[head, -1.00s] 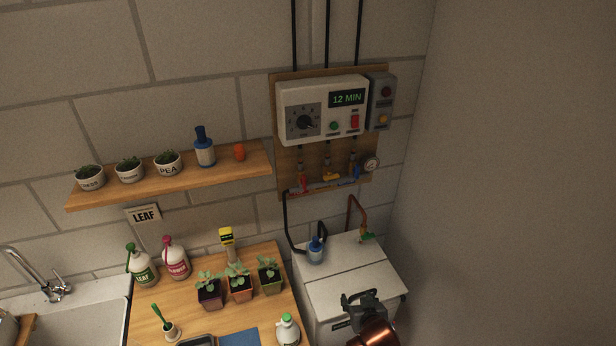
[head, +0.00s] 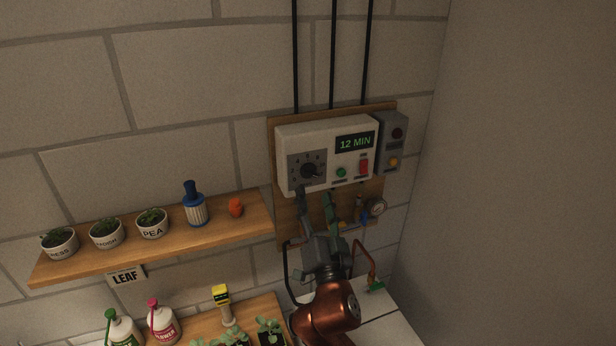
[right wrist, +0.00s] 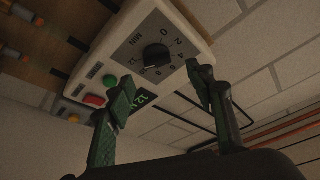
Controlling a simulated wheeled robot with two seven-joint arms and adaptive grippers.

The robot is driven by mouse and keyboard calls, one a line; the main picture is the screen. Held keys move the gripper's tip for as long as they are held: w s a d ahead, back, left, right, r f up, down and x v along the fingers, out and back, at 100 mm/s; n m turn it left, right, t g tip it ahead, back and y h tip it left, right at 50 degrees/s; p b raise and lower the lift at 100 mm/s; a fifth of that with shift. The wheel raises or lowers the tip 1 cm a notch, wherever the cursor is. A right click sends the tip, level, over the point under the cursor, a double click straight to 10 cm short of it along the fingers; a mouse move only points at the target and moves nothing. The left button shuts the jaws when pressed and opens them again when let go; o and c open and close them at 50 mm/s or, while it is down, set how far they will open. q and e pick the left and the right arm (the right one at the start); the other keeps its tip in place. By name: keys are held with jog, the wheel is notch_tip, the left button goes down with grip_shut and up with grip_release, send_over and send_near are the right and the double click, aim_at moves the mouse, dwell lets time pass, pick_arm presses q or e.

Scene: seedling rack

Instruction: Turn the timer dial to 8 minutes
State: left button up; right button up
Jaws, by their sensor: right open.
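The white timer box (head: 290,133) is on the wooden wall panel, and its display (head: 355,142) reads 12 MIN. Its black dial knob (head: 309,171) sits on a dark square plate with numbers around it. The right wrist view shows the knob (right wrist: 156,57) and the marks from 0 to 12. My right gripper (head: 315,197) is open and empty, just below the timer box. In the right wrist view its fingers (right wrist: 163,90) are spread apart, with the knob beyond them and nothing between them. My left gripper is not in view.
A green button (head: 341,172) and a red switch (head: 364,167) sit right of the dial. A grey box (head: 392,140) adjoins the timer. Valves and a gauge (head: 377,207) are below. A shelf (head: 160,243) with pots is at left.

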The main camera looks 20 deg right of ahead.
aim_at(311, 176)
jog(key=x, duration=0.3)
jog(key=shift+w+d+p, duration=0.1)
jog(key=shift+d+p, duration=0.05)
jog(key=shift+p, duration=0.15)
jog(key=shift+x, duration=1.1)
jog(key=shift+w+r, duration=0.1)
jog(key=shift+w, duration=0.1)
jog(key=shift+w+d, duration=0.1)
jog(key=shift+w, duration=0.15)
jog(key=c, duration=1.1)
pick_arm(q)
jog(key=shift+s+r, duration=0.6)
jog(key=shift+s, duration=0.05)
pick_arm(e)
jog(key=shift+c, duration=0.3)
